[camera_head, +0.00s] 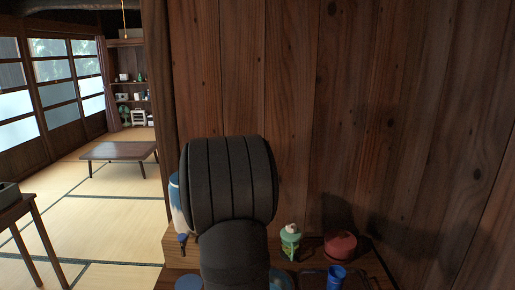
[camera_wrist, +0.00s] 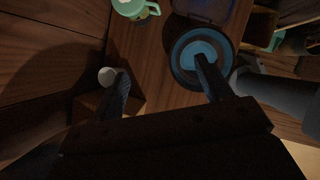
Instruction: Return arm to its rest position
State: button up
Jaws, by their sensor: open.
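My arm (camera_head: 235,195) rises in the middle of the head view as a dark ribbed link, in front of the wooden wall. It hides my gripper in that view. In the wrist view my gripper (camera_wrist: 163,82) is open, its two dark fingers well apart with nothing held between them. A round blue object (camera_wrist: 183,61) lies beyond the right finger, which overlaps it in the picture. A small white cup-like thing (camera_wrist: 106,76) shows beside the left finger. I cannot tell whether either finger touches them.
On the wooden counter stand a green cup with a pale top (camera_head: 290,243), a red pot (camera_head: 341,246) and a blue cup (camera_head: 336,277). A white-and-blue container (camera_head: 179,207) stands left of my arm. The wooden wall (camera_head: 330,120) is close behind. A low table (camera_head: 118,152) stands on open tatami.

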jog(key=a+r, duration=0.2)
jog(key=a, duration=0.8)
jog(key=shift+s+a, duration=0.2)
jog(key=shift+s, duration=0.05)
jog(key=d+f, duration=0.2)
jog(key=d, duration=0.8)
jog(key=s+d+f, duration=0.1)
jog(key=d+f, duration=0.1)
jog(key=d, duration=0.8)
jog(key=shift+d, duration=0.2)
jog(key=shift+a, duration=0.1)
